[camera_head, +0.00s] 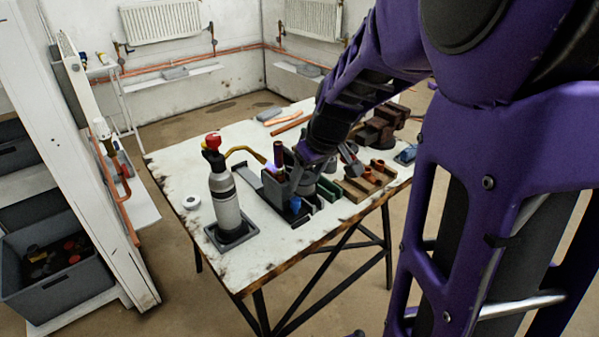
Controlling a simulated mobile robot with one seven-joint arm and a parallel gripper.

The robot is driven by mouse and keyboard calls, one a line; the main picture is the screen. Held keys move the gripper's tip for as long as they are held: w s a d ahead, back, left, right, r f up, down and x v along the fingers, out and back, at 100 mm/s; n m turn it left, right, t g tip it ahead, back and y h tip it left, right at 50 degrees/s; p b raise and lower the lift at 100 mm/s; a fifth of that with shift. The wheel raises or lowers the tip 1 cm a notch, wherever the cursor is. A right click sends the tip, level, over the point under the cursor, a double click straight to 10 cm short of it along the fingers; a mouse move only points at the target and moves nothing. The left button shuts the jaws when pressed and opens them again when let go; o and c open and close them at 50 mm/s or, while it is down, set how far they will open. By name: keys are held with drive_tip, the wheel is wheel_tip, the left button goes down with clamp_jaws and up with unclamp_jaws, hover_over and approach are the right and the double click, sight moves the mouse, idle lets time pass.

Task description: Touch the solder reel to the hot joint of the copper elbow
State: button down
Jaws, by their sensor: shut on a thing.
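My gripper (322,170) reaches down over the middle of the workbench and is shut on a small grey round thing (307,183), which I take to be the solder reel; the fingers and wrist hide much of it. Just left of the gripper, an upright copper pipe piece (278,155), apparently the copper elbow, stands at a dark holder (274,186). A pale violet glow shows beside it, at the end of a yellow torch neck (245,150). I cannot tell whether the reel touches the joint.
A grey gas cylinder (224,200) with a red top stands in a dark tray on the left. A white ring (191,202) lies near the left edge. Wooden blocks with copper fittings (365,180) and a brown vise (378,128) are right.

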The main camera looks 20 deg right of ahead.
drive_tip(key=shift+r+p, duration=1.35)
drive_tip(key=shift+r, duration=0.65)
